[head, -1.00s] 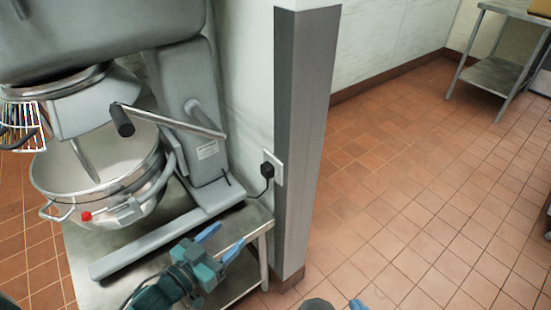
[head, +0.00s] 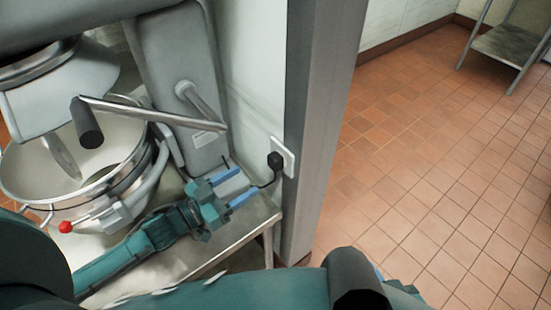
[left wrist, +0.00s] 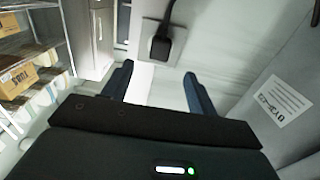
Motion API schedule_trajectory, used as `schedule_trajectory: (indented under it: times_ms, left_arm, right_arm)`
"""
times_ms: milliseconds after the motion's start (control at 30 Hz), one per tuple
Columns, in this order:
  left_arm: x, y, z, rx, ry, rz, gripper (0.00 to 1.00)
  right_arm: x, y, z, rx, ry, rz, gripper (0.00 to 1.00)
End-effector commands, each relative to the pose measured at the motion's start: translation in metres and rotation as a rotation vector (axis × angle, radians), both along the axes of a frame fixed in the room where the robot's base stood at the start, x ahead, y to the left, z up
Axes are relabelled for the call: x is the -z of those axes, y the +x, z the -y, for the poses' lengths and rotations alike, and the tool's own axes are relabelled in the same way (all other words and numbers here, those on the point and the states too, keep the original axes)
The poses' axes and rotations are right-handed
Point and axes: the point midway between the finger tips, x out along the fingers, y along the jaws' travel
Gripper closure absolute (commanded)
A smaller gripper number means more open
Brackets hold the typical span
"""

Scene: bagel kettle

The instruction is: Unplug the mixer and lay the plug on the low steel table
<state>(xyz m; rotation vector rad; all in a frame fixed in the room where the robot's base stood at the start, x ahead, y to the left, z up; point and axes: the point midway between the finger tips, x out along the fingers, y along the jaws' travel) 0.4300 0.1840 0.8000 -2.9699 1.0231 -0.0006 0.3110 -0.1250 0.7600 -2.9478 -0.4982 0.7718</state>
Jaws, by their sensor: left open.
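The black plug (head: 275,160) sits in the white wall outlet (head: 289,154) beside the pillar, its cord running down to the left behind the gripper. The grey mixer (head: 165,75) stands on a low steel table (head: 258,213) below the outlet. My left gripper (head: 236,186) is open and empty, left of and below the plug, its blue fingers pointing toward the wall. In the left wrist view, the plug (left wrist: 161,48) shows beyond and between the open fingers (left wrist: 159,74), not touching them. A blue piece of my right gripper (head: 379,273) shows at the bottom, mostly hidden.
The grey pillar (head: 322,120) rises right of the outlet. Open tiled floor (head: 430,190) lies to the right, with another steel table (head: 512,45) at the back.

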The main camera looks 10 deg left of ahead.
Motion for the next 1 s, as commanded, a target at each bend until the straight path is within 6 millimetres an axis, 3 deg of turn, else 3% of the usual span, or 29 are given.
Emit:
schedule_trajectory:
  times_ms: [267, 533, 800, 1000]
  left_arm:
    - [0.001, 0.011, 0.008, 0.000, -0.002, 0.001, 0.42]
    - [0.001, 0.041, 0.032, 0.000, -0.002, 0.004, 0.42]
    - [0.000, 0.065, 0.050, -0.001, -0.001, 0.001, 0.42]
    - [0.000, 0.071, 0.055, -0.001, 0.001, -0.001, 0.42]
  right_arm:
    - [0.006, -0.001, 0.000, 0.000, 0.004, -0.004, 1.00]
    - [0.016, -0.001, -0.001, 0.005, 0.027, -0.004, 1.00]
    - [0.007, 0.001, -0.001, 0.009, 0.033, 0.007, 1.00]
    - [0.007, 0.001, -0.001, 0.010, 0.033, 0.006, 1.00]
